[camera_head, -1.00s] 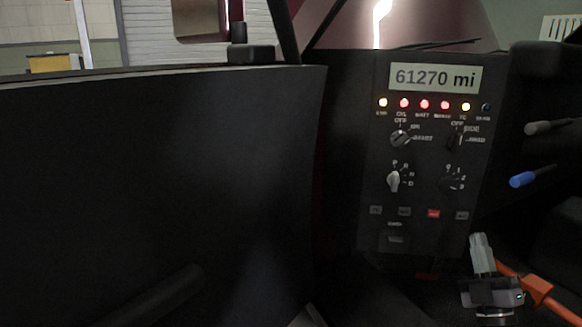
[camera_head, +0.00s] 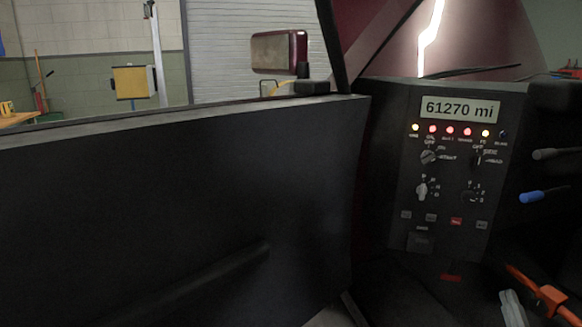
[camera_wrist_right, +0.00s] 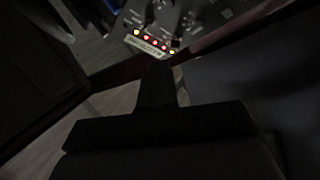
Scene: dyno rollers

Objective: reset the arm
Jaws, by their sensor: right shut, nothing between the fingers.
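The rest of the right arm is out of the head view. My left gripper is in neither view.
The dark control panel (camera_head: 445,215) has a mileage display (camera_head: 460,109), lamps and knobs. A blue-tipped stalk (camera_head: 532,197) and a grey stalk (camera_head: 557,154) stick out at right. A dark door (camera_head: 170,200) fills the left.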

